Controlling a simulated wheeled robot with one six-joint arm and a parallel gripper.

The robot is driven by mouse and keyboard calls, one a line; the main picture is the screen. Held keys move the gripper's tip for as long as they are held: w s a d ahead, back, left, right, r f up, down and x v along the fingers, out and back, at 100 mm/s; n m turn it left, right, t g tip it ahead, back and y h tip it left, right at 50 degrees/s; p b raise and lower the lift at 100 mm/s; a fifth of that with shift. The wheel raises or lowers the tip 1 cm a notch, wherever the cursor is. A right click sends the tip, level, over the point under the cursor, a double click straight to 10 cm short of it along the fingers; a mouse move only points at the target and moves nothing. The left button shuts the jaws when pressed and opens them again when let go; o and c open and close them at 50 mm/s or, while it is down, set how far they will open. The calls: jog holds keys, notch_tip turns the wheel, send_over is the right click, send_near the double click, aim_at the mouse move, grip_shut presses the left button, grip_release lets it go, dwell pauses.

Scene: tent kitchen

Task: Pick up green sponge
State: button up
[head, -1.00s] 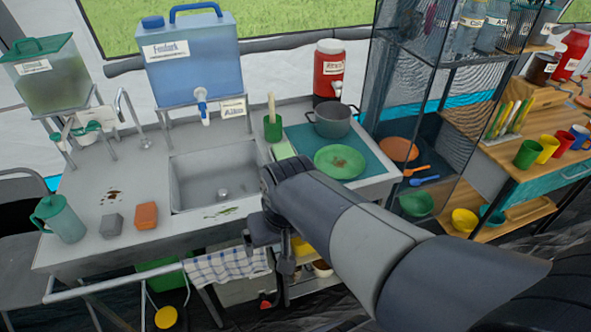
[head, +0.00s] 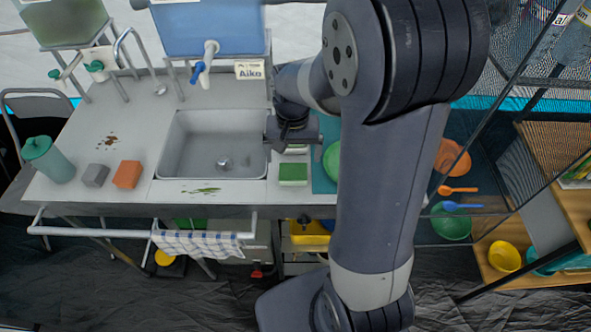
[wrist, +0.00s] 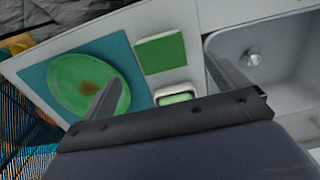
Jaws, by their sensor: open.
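A green block with a pale lower edge, which looks like the green sponge (head: 293,174), lies near the counter's front edge between sink and teal mat. It also shows in the wrist view (wrist: 160,52). Behind it is a smaller white-rimmed green item (wrist: 175,97), partly hidden by my gripper in the head view; I cannot tell if it is a dish or another sponge. My gripper (wrist: 163,70) is open and empty. It is above the counter, just behind the block in the head view (head: 294,138). Its fingers spread to either side of both green items.
The sink (head: 213,145) is left of the sponge. A green plate (wrist: 88,88) with a brown stain lies on the teal mat (wrist: 45,75) on the other side. A grey block (head: 95,175), an orange block (head: 127,174) and a teal pitcher (head: 48,160) stand at the counter's left.

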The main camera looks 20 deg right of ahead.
aim_at(293, 171)
jog(key=shift+w+f+p, duration=0.15)
jog(key=shift+f+p, duration=0.05)
jog(key=shift+f, duration=1.6)
jog(key=shift+w+f+p, duration=0.15)
jog(key=shift+f+p, duration=0.05)
jog(key=shift+f, duration=1.6)
jog(key=shift+c, duration=0.3)
jog(key=c, duration=1.1)
jog(key=shift+o, duration=0.2)
notch_tip(293, 171, up, 10)
